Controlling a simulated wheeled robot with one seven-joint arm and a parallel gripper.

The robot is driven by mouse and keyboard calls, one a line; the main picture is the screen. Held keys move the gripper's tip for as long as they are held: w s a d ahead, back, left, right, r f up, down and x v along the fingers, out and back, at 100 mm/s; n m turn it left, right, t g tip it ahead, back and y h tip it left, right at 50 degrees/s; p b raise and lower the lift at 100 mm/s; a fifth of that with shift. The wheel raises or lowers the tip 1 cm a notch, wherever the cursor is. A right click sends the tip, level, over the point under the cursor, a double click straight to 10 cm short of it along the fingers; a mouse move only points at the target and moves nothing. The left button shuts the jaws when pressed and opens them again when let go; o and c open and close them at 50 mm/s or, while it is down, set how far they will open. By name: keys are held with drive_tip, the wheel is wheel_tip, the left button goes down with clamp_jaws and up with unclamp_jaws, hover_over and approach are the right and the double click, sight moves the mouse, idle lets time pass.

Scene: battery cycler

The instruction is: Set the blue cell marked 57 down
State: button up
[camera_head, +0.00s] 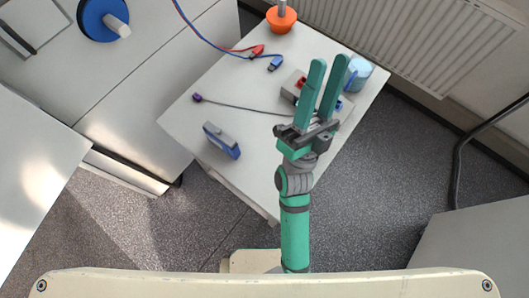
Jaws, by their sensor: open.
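A blue block with a grey face (221,140) lies on the white table (240,105), near its front left edge. It may be the blue cell, but I cannot read a number on it. My gripper (330,62) is open, its two green fingers apart with nothing visible between them. It is over the right part of the table, well to the right of the blue block and apart from it. The fingers partly hide a grey box (293,83) with red and blue parts.
A light blue round container (359,74) stands at the table's right corner. An orange round base (281,20) stands at the back. Red and blue leads with clips (273,63) and a thin cable with a purple end (197,97) lie on the table. A radiator (420,40) is behind.

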drive_tip(key=s+a+f+n+g+y, duration=0.2)
drive_tip(key=f+n+y, duration=0.15)
drive_tip(key=f, duration=0.35)
drive_tip(key=s+a+f+n+g+y, duration=0.1)
drive_tip(key=f+n+g+y, duration=0.15)
drive_tip(key=f+n, duration=0.3)
drive_tip(key=s+a+f+n+g+y, duration=0.2)
drive_tip(key=f+n+y, duration=0.15)
drive_tip(key=f, duration=0.35)
drive_tip(key=s+a+f+n+g, duration=0.1)
drive_tip(key=s+a+f+g, duration=0.1)
drive_tip(key=s+f, duration=0.4)
drive_tip(key=s+a+f+n+g, duration=0.1)
drive_tip(key=s+a+f+g, duration=0.2)
drive_tip(key=s+f+g, duration=0.2)
wheel_tip(320, 180, down, 4)
drive_tip(key=shift+s+r+h, duration=0.1)
drive_tip(key=shift+s+h, duration=0.25)
drive_tip(key=shift+s, duration=0.65)
